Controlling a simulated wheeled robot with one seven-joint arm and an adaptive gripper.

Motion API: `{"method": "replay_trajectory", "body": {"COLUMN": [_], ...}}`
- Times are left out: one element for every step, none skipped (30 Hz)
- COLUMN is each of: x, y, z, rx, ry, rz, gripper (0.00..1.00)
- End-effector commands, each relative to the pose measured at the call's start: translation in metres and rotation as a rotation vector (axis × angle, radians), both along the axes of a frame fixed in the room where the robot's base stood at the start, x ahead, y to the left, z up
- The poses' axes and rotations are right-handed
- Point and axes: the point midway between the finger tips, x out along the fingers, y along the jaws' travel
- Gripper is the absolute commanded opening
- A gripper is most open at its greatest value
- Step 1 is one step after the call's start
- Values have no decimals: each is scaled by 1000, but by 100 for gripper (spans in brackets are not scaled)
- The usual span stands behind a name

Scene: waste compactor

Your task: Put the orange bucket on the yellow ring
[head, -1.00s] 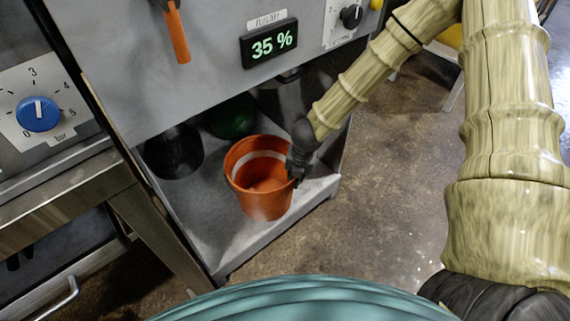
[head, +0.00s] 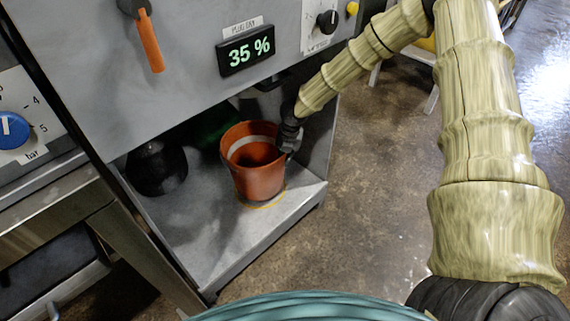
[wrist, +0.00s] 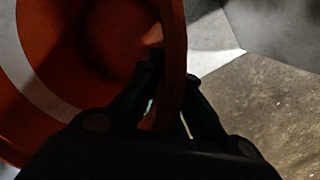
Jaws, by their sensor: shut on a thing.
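The orange bucket (head: 257,176) has a pale band inside and stands nearly upright in the open lower bay of the compactor. My gripper (head: 288,143) is shut on the right side of its rim. In the wrist view my gripper's fingers (wrist: 170,98) straddle the bucket's wall (wrist: 172,50). Part of the yellow ring (head: 268,203) shows on the grey bay floor, just below and to the front right of the bucket's base. The bucket hides the rest of the ring. I cannot tell whether the base touches the floor.
A dark round container (head: 157,168) stands left of the bucket, and a dark green thing (head: 212,132) is behind it. The bay floor (head: 215,245) is clear in front.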

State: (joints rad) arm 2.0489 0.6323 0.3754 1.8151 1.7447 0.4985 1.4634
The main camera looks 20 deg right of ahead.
Motion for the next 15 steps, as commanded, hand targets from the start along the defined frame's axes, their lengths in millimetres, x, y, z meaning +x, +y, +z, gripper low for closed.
{"method": "replay_trajectory", "body": {"x": [0, 0, 0, 0, -1, -1, 0, 0, 0, 0, 0, 0, 0, 0, 0], "y": [0, 0, 0, 0, 0, 0, 0, 0, 0, 0, 0, 0, 0, 0, 0], "z": [-6, -10, -15, -19, -24, -28, -31, -33, -34, -33, -33, -32, -32, -32, -32], "rx": [0, 0, -1, -1, -2, -2, -2, -1, -1, -1, -1, -1, -1, -1, -1], "ry": [0, 0, 0, 0, 1, 1, 1, 0, 0, -1, -1, -1, -1, -1, -1], "rz": [1, 1, 1, 1, 1, 1, 1, 1, 0, 0, 0, 0, 0, 0, 0], "gripper": [0, 0, 0, 0, 0, 0, 0, 0, 0, 0, 0, 0, 0, 0, 0]}}
